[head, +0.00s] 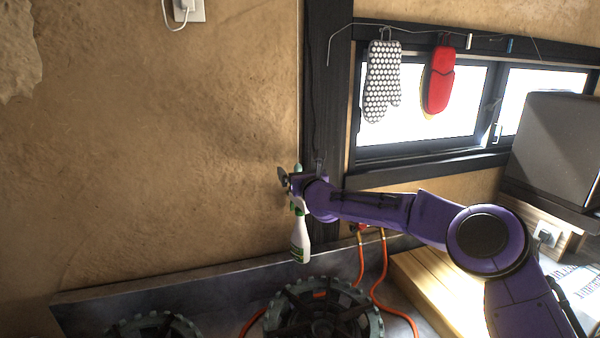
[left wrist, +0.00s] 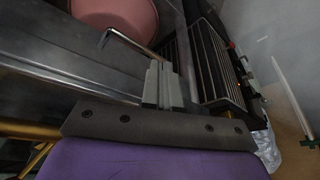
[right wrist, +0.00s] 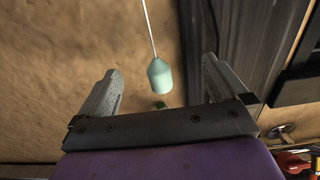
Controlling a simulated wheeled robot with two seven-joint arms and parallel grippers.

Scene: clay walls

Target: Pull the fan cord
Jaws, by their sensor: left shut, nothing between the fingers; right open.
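The fan cord (right wrist: 149,28) hangs as a thin pale line in the right wrist view, with a pale green pull knob (right wrist: 159,74) at its end. My right gripper (right wrist: 160,68) is open, and the knob appears in the gap between its fingers; no contact shows. In the head view my right gripper (head: 285,179) is by the dark post, with the small green knob (head: 298,168) close beside it. My left gripper (left wrist: 161,75) is shut and empty in the left wrist view, outside the head view. The fan itself is not in view.
Gas burners (head: 325,312) and orange hoses (head: 381,275) are below. Oven mitts (head: 382,85) hang by the window. A dark metal surface (left wrist: 60,60) and a pink round object (left wrist: 115,18) are near my left gripper.

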